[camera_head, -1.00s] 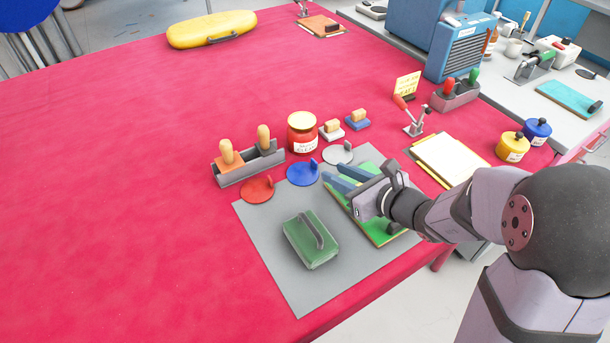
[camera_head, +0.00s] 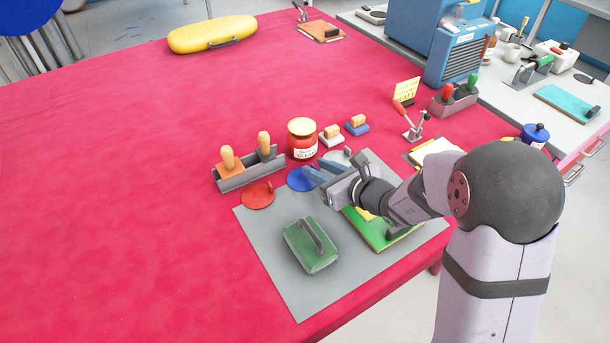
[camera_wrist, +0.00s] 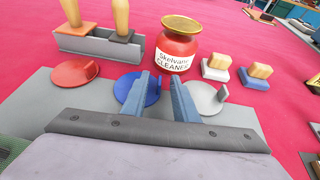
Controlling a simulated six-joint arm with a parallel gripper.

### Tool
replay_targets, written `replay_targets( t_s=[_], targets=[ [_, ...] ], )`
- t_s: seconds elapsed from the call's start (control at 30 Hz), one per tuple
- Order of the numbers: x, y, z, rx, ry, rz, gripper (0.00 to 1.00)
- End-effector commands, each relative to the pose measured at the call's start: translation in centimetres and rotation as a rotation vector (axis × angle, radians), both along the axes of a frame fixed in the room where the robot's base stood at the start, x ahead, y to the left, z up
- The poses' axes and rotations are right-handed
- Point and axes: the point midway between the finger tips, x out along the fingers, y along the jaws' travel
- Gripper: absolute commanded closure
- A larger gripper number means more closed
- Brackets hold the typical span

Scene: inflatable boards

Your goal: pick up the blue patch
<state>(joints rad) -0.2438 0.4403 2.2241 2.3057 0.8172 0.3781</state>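The blue patch (camera_head: 297,181) is a flat round disc on the grey mat, between the red patch (camera_head: 258,195) and the grey patch. It also shows in the wrist view (camera_wrist: 126,90), partly covered by my left finger. My gripper (camera_head: 312,172) has two blue-grey fingers reaching over the patch's right side from the near right. In the wrist view its fingers (camera_wrist: 164,85) are apart, with a narrow gap and nothing clearly held between them. The patch's upright tab is hidden or cannot be told from the fingers.
The grey patch (camera_wrist: 207,97) lies close right of the fingers. Behind are a red cleaner jar (camera_head: 302,139), a tool holder (camera_head: 249,167) with wooden handles and two small brushes. A green padded block (camera_head: 311,246) and a green board (camera_head: 384,231) lie on the mat (camera_head: 283,283).

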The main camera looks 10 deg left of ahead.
Motion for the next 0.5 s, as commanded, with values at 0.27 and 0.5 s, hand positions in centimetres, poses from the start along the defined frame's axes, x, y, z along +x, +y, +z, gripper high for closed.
replay_targets(
  t_s=[0.27,0.5],
  targets=[
    [0.07,0.1,-0.05,-0.001,-0.001,0.0,0.78],
    [0.07,0.09,-0.04,-0.001,-0.001,0.0,1.0]
  ],
)
